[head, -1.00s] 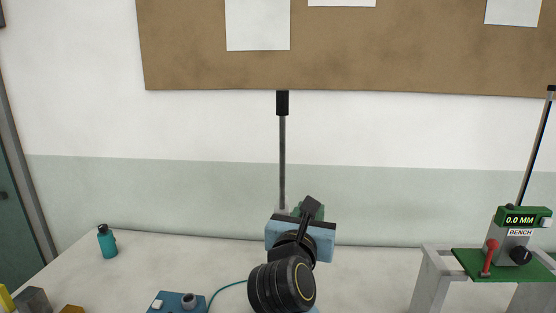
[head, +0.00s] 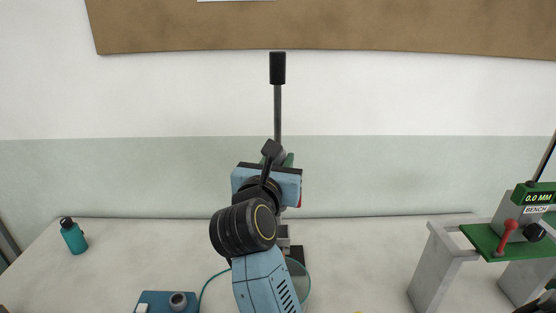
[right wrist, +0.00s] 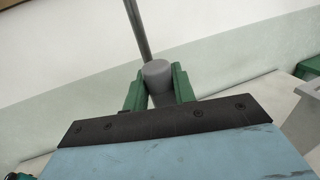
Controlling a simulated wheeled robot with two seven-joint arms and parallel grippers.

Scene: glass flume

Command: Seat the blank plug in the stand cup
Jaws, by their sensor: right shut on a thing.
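My right gripper (head: 287,160) shows in the head view as a blue body with green fingers mostly hidden behind it. In the right wrist view, its green fingers (right wrist: 158,88) are shut on a smooth grey cylinder, which looks like the blank plug (right wrist: 157,70). The plug's rounded end shows between the fingertips. A thin upright rod with a black top (head: 277,68) rises behind the gripper; it also shows behind the plug in the right wrist view (right wrist: 137,30). I cannot make out the stand cup; my arm covers that area. My left gripper is not in view.
A teal bottle (head: 73,238) is at left. A blue box with a knob (head: 163,303) and cable is at front. The table (head: 360,260) is clear between arm and frame.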

